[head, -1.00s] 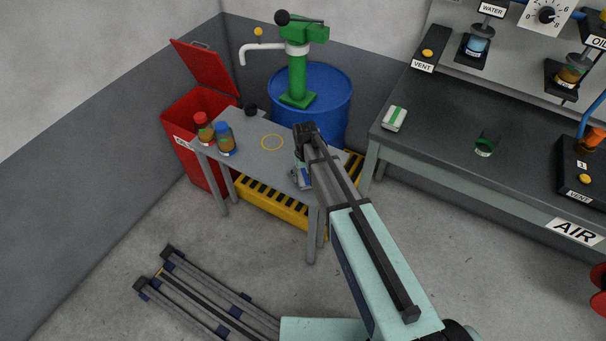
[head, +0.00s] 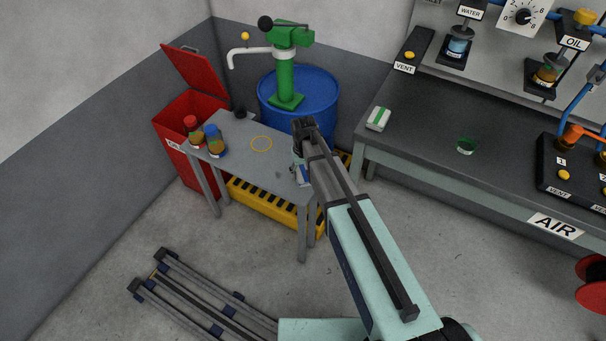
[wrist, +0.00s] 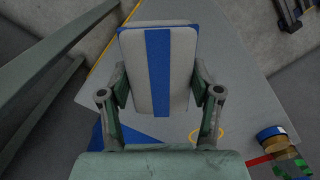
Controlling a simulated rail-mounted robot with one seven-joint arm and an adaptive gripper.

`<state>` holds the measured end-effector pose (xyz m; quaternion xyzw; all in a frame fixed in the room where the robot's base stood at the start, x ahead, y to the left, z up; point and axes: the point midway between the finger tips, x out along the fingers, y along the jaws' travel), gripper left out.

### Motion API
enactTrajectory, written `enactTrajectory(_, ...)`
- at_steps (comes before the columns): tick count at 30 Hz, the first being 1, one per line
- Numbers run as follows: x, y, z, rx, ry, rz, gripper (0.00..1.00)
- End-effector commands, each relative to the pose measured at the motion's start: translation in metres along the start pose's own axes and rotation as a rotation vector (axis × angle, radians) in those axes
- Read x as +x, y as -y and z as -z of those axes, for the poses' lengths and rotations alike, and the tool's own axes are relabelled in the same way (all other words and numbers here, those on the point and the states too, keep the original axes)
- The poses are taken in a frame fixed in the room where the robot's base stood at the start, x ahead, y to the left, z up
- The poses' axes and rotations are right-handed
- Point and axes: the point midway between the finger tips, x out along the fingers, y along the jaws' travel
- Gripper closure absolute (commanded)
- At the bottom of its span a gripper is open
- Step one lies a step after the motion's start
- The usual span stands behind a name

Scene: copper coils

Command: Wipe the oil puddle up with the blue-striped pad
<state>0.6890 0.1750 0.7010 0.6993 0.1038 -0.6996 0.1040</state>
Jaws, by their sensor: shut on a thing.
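My gripper (wrist: 159,84) is shut on the blue-striped pad (wrist: 180,70), a white block with a blue stripe down its middle. The fingers grip its two sides in the wrist view. In the head view, the pad (head: 304,176) shows partly beside my arm, over the right end of the grey side table (head: 235,155). I cannot tell whether it touches the tabletop. A blue patch (wrist: 140,135) shows below the pad in the wrist view.
A yellow ring (head: 261,144) lies on the side table. A red-capped bottle (head: 193,131) and a blue-capped bottle (head: 214,141) stand at its left end. A red bin (head: 185,112) is open behind.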

Motion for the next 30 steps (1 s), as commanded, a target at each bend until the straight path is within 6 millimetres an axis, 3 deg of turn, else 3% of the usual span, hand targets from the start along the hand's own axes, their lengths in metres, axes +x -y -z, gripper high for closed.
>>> enactTrajectory(10,-0.029,-0.002,0.000,0.003,-0.001,0.000,0.64)
enactTrajectory(30,-0.028,-0.001,-0.001,0.002,0.000,0.000,0.64)
